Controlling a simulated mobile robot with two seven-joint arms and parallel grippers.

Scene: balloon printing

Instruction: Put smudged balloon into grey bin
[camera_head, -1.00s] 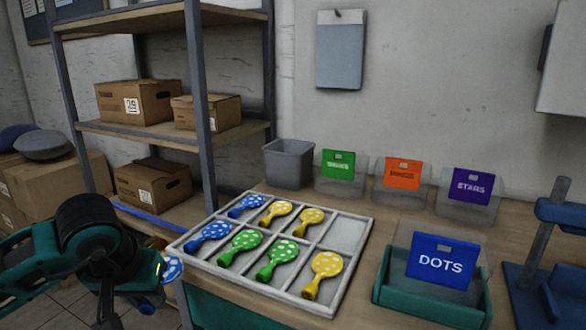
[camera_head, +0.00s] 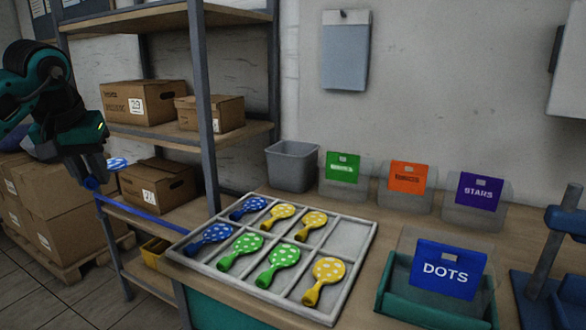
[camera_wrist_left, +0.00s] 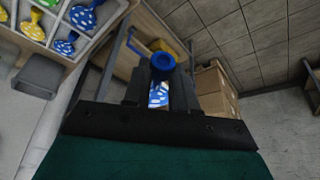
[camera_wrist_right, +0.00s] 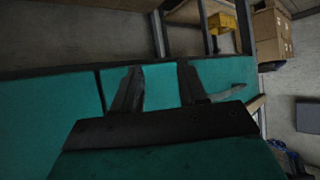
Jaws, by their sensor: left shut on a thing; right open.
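My left gripper (camera_head: 95,170) is shut on a blue balloon (camera_head: 117,164) with white marks, held in the air in front of the shelf at the left. In the left wrist view the balloon (camera_wrist_left: 159,92) is between the fingers, its blue neck end toward the far side. I cannot tell from here whether its print is smudged. The grey bin (camera_head: 291,166) stands on the table behind the tray, against the wall, to the right of the gripper. It also shows in the left wrist view (camera_wrist_left: 40,78). My right gripper (camera_wrist_right: 160,88) is open and empty, seen only in its wrist view.
A divided tray (camera_head: 357,262) holds several dotted blue, green and yellow balloons. Clear bins with green (camera_head: 342,167), orange (camera_head: 407,177) and purple (camera_head: 479,195) labels line the back. A DOTS bin (camera_head: 440,268) is front right. The shelf post (camera_head: 201,100) stands between gripper and bin.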

